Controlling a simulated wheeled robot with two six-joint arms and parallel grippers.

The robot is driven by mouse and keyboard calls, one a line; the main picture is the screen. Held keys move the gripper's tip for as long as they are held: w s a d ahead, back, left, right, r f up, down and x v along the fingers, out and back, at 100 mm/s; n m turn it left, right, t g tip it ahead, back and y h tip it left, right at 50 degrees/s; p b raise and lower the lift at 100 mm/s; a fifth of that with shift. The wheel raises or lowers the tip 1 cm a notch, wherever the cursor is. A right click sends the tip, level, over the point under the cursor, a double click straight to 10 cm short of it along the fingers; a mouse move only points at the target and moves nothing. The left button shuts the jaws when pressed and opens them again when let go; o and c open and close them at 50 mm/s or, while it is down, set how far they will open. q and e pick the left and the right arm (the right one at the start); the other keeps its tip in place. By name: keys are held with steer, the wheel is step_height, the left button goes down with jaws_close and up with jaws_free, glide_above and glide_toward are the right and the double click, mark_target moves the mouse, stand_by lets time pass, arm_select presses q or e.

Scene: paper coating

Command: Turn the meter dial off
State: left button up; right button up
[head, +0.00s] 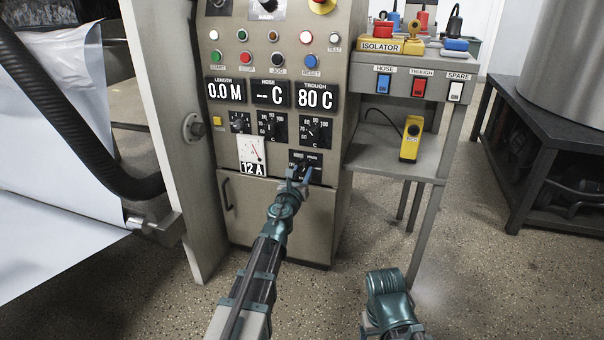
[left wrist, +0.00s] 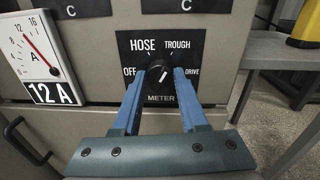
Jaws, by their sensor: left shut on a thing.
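The meter dial (left wrist: 161,74) is a black knob with a white pointer line on a black plate (left wrist: 190,93) marked OFF, HOSE, TROUGH, DRIVE and METER. Its pointer slants up and to the right, on the TROUGH and DRIVE side, away from OFF at the left. My left gripper (left wrist: 160,76) is shut on the dial, with one blue finger on each side of it. In the head view my left gripper (head: 299,171) reaches the low right of the panel and hides most of the dial.
An ammeter (head: 252,155) left of the dial shows 12 A. Two temperature dials (head: 272,128) (head: 317,131) sit above. A side shelf (head: 385,152) with a yellow device (head: 410,139) stands at the right. Part of my right arm shows low in the head view.

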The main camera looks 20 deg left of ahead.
arm_select(q)
jaws_close()
steer(key=n, duration=0.4)
steer(key=shift+a+n+p, duration=0.1)
steer(key=shift+n+p, duration=0.2)
steer(key=shift+n, duration=0.1)
steer(key=n, duration=0.3)
steer(key=shift+n, duration=0.3)
steer(key=n, duration=0.3)
steer(key=shift+a+g, duration=0.1)
steer(key=shift+g, duration=0.2)
steer(key=n+h, duration=0.1)
steer(key=n, duration=0.5)
steer(key=shift+a+f, duration=0.1)
steer(key=n, duration=0.5)
steer(key=shift+n+h, duration=0.3)
steer(key=shift+n, duration=0.1)
